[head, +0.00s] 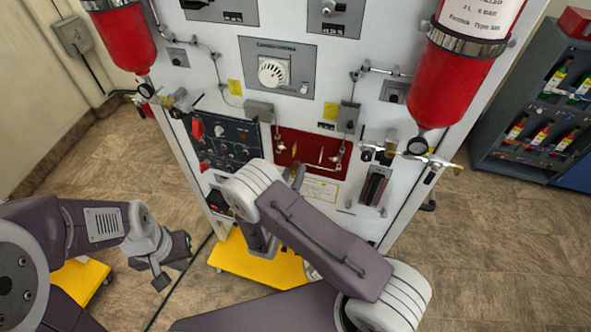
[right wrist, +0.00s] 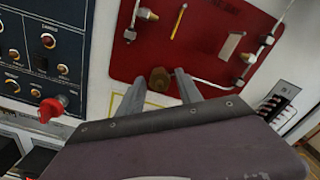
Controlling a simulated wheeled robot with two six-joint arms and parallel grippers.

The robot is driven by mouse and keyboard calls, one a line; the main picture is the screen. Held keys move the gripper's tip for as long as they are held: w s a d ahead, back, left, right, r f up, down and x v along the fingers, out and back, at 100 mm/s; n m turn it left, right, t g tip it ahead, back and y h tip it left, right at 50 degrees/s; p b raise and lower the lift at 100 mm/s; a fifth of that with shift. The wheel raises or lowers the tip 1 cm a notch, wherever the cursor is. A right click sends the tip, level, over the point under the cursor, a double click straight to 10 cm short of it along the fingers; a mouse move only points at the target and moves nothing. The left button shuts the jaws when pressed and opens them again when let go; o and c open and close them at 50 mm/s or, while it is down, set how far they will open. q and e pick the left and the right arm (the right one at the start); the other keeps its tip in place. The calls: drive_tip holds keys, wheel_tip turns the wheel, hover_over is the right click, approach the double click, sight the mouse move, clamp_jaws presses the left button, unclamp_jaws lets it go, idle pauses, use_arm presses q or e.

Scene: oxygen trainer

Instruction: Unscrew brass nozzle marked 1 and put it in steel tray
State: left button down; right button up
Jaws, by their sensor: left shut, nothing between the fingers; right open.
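In the right wrist view a brass nozzle (right wrist: 159,79) sits at the lower edge of a red panel (right wrist: 205,25), between the fingertips of my open right gripper (right wrist: 161,76). I cannot tell whether the fingers touch it, and no number is readable on it. In the head view the red panel (head: 322,146) is partly hidden by my right arm, whose gripper (head: 298,174) is at its lower left edge. My left gripper (head: 163,278) is shut and empty, low at the left, away from the panel. I cannot make out a steel tray in either view.
More brass fittings (right wrist: 248,57) and thin pipes are on the red panel. A dark control panel (right wrist: 45,45) with a red knob (right wrist: 50,108) is at its left. Two red cylinders (head: 452,80) flank the white cabinet (head: 340,220). A bottle rack (head: 530,110) stands far right.

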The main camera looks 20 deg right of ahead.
idle(0.6)
clamp_jaws()
drive_tip(key=n, duration=0.2)
drive_tip(key=shift+r+n+p, duration=0.1)
drive_tip(key=shift+n+p, duration=0.2)
drive_tip(key=shift+p, duration=0.05)
drive_tip(key=shift+n, duration=0.4)
